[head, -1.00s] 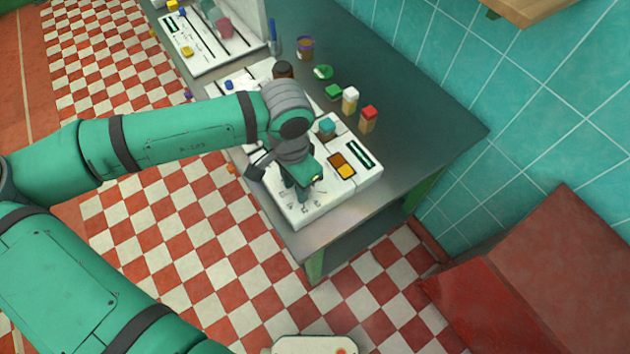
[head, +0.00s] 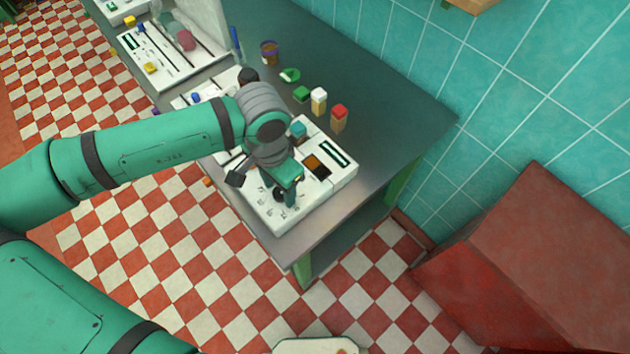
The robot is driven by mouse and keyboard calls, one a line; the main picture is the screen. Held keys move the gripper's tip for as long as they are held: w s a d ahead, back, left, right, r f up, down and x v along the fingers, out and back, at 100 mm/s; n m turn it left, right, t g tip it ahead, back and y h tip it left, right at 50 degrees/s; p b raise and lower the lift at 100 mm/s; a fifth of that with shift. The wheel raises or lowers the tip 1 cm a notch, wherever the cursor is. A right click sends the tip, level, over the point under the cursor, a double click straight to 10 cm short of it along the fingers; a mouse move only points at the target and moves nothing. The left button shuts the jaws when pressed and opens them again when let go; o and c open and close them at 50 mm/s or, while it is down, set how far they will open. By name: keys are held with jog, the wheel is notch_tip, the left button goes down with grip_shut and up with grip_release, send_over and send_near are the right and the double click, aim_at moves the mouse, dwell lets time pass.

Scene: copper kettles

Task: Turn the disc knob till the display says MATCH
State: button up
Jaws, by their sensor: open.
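A white control panel (head: 338,186) lies on the near end of the grey bench. It carries a dark strip display (head: 335,152) with faint green marks that are too small to read. Beside that is a colour window (head: 318,166), part orange-brown and part dark. A dark round part, perhaps the disc knob (head: 279,194), shows only partly beside the fingers. My gripper hides most of it, and I cannot tell if the fingers touch it.
A teal block (head: 298,130) sits at the panel's back. Behind it stand a red-topped block (head: 339,117), a white-topped block (head: 319,101) and a green block (head: 301,94). Another white panel (head: 172,55) lies farther off. The bench's right side is clear. A red box (head: 540,265) stands right.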

aim_at(280, 192)
jog(key=shift+a+r, duration=0.15)
jog(key=shift+a, duration=0.05)
notch_tip(280, 192, up, 11)
jog(key=shift+d+f, duration=0.2)
dwell(0.4)
notch_tip(280, 192, down, 11)
jog(key=n, duration=1.5)
jog(key=shift+c, duration=0.4)
jog(key=c, duration=1)
